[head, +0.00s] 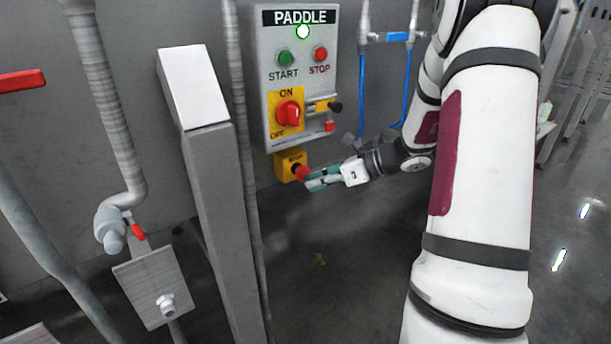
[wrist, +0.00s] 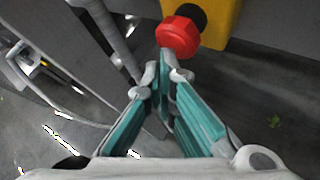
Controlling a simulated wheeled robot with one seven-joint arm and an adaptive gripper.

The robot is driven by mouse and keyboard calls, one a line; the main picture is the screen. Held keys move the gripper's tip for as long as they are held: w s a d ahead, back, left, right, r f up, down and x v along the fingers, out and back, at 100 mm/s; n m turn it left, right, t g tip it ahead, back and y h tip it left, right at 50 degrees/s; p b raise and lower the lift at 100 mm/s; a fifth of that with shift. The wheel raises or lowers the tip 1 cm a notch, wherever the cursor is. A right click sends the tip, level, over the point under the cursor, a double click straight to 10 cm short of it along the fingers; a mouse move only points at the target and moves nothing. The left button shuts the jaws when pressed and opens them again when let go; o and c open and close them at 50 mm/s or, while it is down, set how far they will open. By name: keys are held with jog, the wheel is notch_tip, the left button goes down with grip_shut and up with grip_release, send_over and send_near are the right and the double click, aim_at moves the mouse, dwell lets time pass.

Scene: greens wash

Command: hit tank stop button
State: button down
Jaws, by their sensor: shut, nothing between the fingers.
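The control box (head: 263,60) is labelled PADDLE and has a lit lamp on top, a green START button (head: 285,58), a red STOP button (head: 320,54) and a red ON/OFF knob (head: 288,112). Below it hangs a small yellow box (head: 284,165) with a red button (head: 302,173). In the wrist view this red button (wrist: 178,36) stands out from the yellow box (wrist: 221,22) on a black stem. My gripper (head: 312,181) is shut and empty, with its tips close to that button. In the wrist view the fingertips (wrist: 164,75) are just below it; I cannot tell whether they touch.
A grey post with a white sloped top (head: 192,88) stands left of the control box. Pipes (head: 110,120) and a valve with a red handle (head: 137,231) are farther left. Blue hoses (head: 362,95) hang right of the box.

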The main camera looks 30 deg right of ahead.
jog(key=shift+w, duration=0.3)
jog(key=shift+s, duration=0.1)
jog(key=shift+s+p, duration=0.35)
jog(key=shift+s, duration=0.45)
jog(key=s+p, duration=0.2)
jog(key=s, duration=0.3)
dwell(0.5)
dwell(0.6)
